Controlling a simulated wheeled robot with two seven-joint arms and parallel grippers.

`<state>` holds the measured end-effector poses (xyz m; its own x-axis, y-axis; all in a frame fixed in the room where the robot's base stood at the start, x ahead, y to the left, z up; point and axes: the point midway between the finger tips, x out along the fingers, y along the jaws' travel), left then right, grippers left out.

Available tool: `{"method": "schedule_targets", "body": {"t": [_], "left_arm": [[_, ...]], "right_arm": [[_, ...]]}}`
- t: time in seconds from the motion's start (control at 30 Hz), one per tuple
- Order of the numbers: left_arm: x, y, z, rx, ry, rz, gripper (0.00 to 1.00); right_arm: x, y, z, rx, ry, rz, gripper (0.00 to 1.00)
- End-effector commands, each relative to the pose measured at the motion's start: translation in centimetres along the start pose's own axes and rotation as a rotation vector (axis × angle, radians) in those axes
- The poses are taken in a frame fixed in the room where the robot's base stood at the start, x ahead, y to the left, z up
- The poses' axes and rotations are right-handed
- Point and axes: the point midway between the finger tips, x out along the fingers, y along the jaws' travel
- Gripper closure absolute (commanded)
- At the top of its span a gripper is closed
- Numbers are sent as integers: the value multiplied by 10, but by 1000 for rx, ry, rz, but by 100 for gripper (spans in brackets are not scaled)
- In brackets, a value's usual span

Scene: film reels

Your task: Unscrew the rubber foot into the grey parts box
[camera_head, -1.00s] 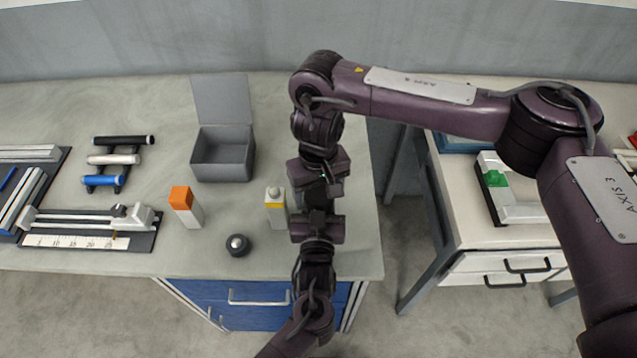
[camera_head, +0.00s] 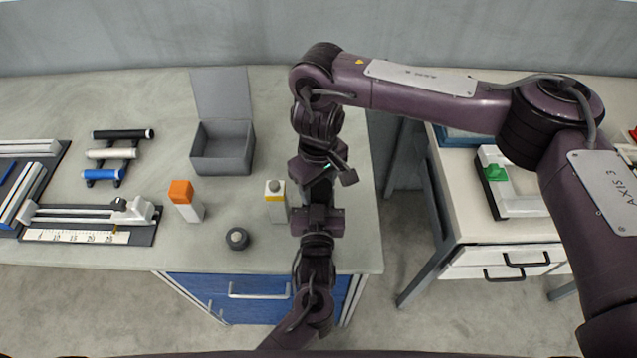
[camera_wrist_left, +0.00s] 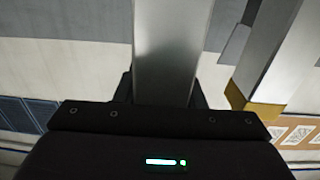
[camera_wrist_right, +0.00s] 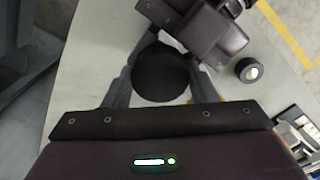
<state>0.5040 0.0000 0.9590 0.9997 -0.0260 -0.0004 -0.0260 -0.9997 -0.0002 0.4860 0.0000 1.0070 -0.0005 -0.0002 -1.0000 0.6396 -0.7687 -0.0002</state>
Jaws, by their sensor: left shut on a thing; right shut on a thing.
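The rubber foot (camera_wrist_right: 160,75), a round black disc, sits between the fingers of my right gripper (camera_wrist_right: 160,82) in the right wrist view. My right gripper (camera_head: 326,180) points down and is shut on it; in the head view my arms hide it. My left gripper (camera_head: 318,218), below it in the picture, is shut on a grey metal bar (camera_wrist_left: 172,50), seen in the left wrist view. Whether the foot still touches the bar is hidden. The grey parts box (camera_head: 222,165) stands left of the grippers with its lid (camera_head: 222,92) raised.
A white block with a yellow band (camera_head: 275,210) stands close left of my left gripper. An orange-topped block (camera_head: 187,205) and a dark round roll (camera_head: 237,238) stand farther left. Several rollers and rail fixtures lie at the far left. A gap separates this table from the right one.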

Motion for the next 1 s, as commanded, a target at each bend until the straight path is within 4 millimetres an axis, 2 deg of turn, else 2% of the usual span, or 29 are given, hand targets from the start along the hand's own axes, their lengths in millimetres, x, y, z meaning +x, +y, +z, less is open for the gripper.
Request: {"method": "schedule_targets", "body": {"t": [0.17,0.2,0.37,0.63,0.9,1.0], "left_arm": [[0,0,-1,-1,2,0,100],[0,0,-1,-1,2,0,100],[0,0,-1,-1,2,0,100],[0,1,-1,-2,2,1,100],[0,0,-1,-1,1,1,100],[0,0,-1,-1,1,0,100]], "right_arm": [[0,0,0,2,0,0,75],[0,0,0,2,0,0,47],[0,0,0,3,0,0,26],[-3,-1,0,1,1,-2,26],[-37,0,0,0,2,1,26],[-44,0,0,2,1,0,26]]}}
